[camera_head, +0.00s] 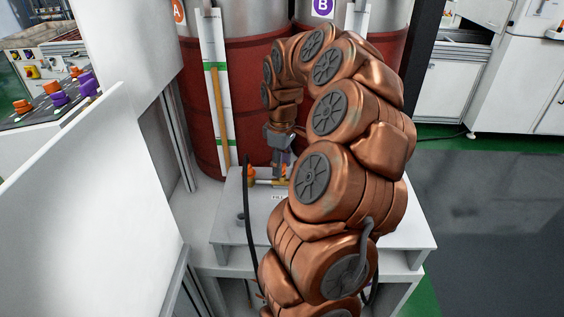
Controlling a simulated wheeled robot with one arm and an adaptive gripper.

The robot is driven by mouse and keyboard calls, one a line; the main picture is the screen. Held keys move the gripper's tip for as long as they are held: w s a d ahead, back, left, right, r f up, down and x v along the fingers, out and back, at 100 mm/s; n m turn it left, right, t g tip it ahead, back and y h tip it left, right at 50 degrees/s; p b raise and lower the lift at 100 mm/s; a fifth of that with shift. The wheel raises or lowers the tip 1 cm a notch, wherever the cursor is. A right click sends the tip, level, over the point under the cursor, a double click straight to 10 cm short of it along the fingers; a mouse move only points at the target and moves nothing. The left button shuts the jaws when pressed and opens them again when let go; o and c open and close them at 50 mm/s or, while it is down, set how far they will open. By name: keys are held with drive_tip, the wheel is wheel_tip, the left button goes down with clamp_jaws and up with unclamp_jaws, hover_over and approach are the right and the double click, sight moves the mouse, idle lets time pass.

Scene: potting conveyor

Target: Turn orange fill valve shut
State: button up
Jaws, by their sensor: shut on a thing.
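My gripper (281,167) reaches down to the small white bench in front of the red tanks. Its fingers are shut at a small orange part, which I take to be the orange fill valve (284,172). My arm and fingers hide most of it, so its handle angle cannot be told. Another orange piece (251,173) shows just left of the gripper, by a short brass-coloured pipe. A label starting with "FI" (277,197) is on the bench top below, partly hidden by my arm.
Red tank A (203,120) and red tank B (390,75) stand behind the bench (232,235). A sight gauge (218,100) runs up tank A. A white panel (90,210) fills the left. Grey floor (490,220) is clear at right.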

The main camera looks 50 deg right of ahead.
drive_tip(key=shift+n+p, duration=0.45)
drive_tip(key=shift+n, duration=1.75)
drive_tip(key=o, duration=1.1)
drive_tip(key=shift+o, duration=0.2)
wheel_tip(320, 180, up, 12)
